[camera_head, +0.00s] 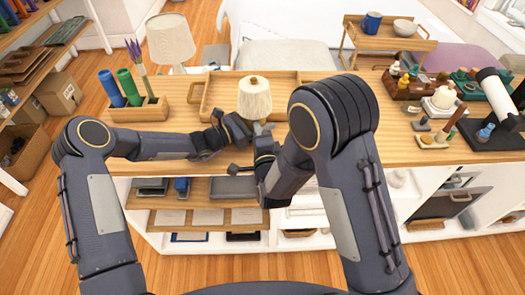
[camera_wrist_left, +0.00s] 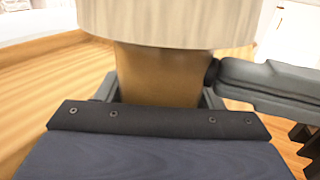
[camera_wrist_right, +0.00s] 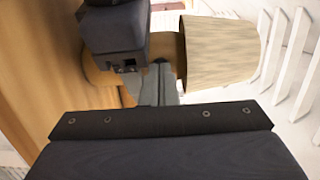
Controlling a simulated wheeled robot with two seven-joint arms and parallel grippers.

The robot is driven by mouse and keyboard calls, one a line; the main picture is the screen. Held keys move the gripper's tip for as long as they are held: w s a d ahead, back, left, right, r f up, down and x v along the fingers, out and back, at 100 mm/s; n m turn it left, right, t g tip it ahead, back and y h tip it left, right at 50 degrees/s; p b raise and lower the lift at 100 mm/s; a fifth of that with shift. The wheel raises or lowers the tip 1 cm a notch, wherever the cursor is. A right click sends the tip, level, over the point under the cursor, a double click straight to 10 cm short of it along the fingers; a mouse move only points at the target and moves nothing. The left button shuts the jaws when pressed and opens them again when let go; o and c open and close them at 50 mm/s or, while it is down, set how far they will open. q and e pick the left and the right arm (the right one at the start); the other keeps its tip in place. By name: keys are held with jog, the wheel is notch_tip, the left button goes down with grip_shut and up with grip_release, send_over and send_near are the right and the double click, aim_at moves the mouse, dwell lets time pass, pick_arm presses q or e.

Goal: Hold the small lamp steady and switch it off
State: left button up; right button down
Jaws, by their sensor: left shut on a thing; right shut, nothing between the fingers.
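The small lamp has a cream shade (camera_head: 255,97) and stands on the wooden counter (camera_head: 345,150), in front of a wooden tray. My left gripper (camera_head: 245,128) is shut on the lamp's brown body (camera_wrist_left: 158,77), just under the shade, as the left wrist view shows. My right gripper (camera_wrist_right: 157,88) is shut and empty, with its fingertips close to the lamp's body below the shade. I cannot tell whether they touch it. In the head view the grippers hide most of the lamp's lower part, and no switch can be made out.
A larger lamp (camera_head: 170,40) stands behind the counter. A wooden holder (camera_head: 140,110) with green and blue cylinders is at left. The wooden tray (camera_head: 222,97) lies behind the small lamp.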

pick_arm(q)
jog(key=shift+w, duration=0.1)
pick_arm(e)
jog(key=s+d, duration=0.1)
jog(key=s, duration=1.1)
jog(key=shift+s+d+r, duration=0.2)
jog(key=shift+s+d, duration=0.1)
jog(key=shift+d, duration=0.05)
pick_arm(q)
jog(key=shift+a, duration=0.1)
jog(key=o, duration=1.3)
jog(key=v, duration=1.2)
